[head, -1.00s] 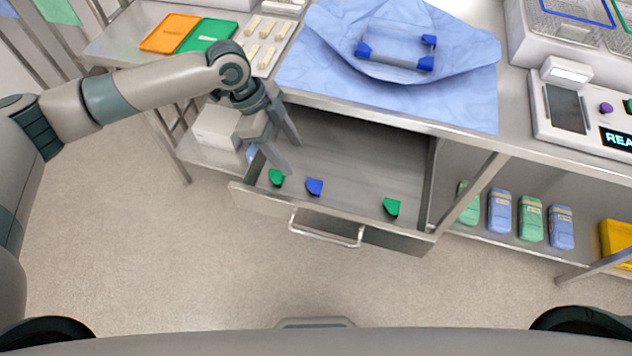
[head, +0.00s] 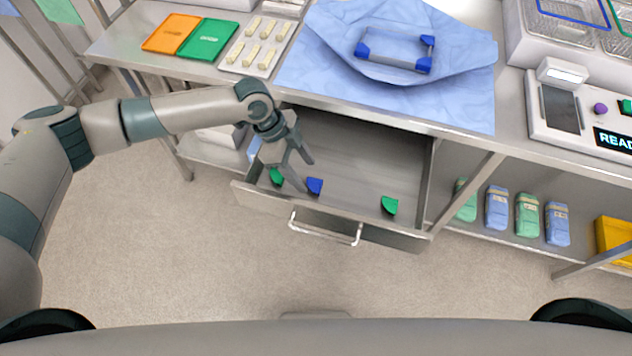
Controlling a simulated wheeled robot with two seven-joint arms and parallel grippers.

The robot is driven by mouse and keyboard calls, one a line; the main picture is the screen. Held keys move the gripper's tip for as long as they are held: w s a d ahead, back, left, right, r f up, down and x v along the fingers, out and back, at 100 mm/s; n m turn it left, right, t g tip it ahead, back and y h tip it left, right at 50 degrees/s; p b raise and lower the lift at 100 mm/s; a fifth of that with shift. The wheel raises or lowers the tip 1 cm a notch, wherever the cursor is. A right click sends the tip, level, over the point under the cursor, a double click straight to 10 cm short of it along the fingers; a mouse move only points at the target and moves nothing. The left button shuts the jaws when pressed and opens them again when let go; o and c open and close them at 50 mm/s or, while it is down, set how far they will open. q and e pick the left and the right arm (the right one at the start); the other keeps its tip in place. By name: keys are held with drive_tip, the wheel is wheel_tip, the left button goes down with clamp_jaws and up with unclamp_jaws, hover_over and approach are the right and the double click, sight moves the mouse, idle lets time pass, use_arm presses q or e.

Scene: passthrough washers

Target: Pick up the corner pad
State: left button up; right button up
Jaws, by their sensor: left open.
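The open drawer (head: 370,160) holds three corner pads near its front. A green pad (head: 276,177) lies at the left, a blue pad (head: 315,186) lies just right of it, and another green pad (head: 389,205) lies farther right. My left gripper (head: 306,175) is open, with its fingers pointing down into the drawer. One fingertip is close to the blue pad; I cannot tell whether it touches. The gripper looks empty. My right gripper is not in view.
On the counter above, a clear tray with blue corners (head: 395,50) sits on a blue wrap (head: 460,90). The drawer handle (head: 325,232) sticks out in front.

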sight(315, 187)
use_arm(q)
drive_tip(key=shift+s+d+f+p, duration=0.2)
drive_tip(key=shift+d+f+p, duration=0.05)
drive_tip(key=shift+p, duration=0.05)
drive_tip(key=shift+p+x, duration=0.45)
drive_tip(key=shift+x, duration=0.7)
drive_tip(key=shift+s+d+f, duration=0.15)
drive_tip(key=shift+d+f, duration=0.05)
drive_tip(key=shift+f, duration=0.5)
drive_tip(key=shift+c, duration=0.3)
drive_tip(key=c, duration=1.1)
